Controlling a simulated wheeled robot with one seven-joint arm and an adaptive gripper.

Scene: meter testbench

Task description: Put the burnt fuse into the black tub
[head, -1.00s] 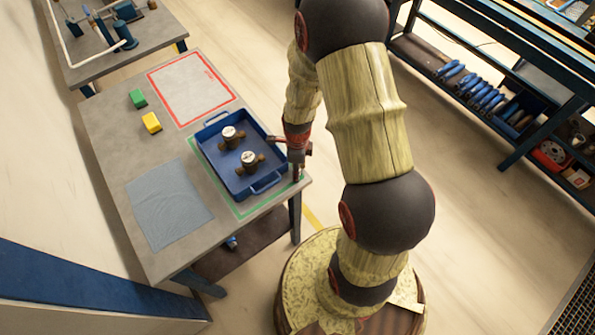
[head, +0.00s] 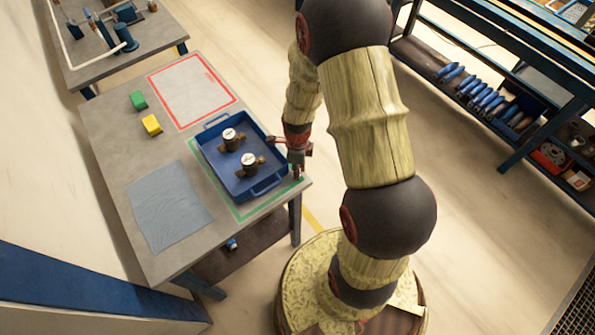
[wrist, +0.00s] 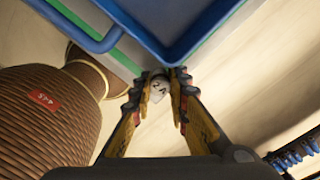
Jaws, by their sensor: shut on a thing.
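My gripper (wrist: 159,80) is shut on a small pale piece with dark markings, which I take to be the burnt fuse (wrist: 158,90). Its shape is mostly hidden by the fingers. In the head view my gripper (head: 297,168) is beside the right side of the blue tray, near the table's right edge, and the fuse is too small to make out there. I cannot make out a black tub in either view.
The blue tray (head: 207,163) on the grey table (head: 120,165) holds two round-faced meters (head: 232,138). The red-outlined area (head: 191,88) is empty.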

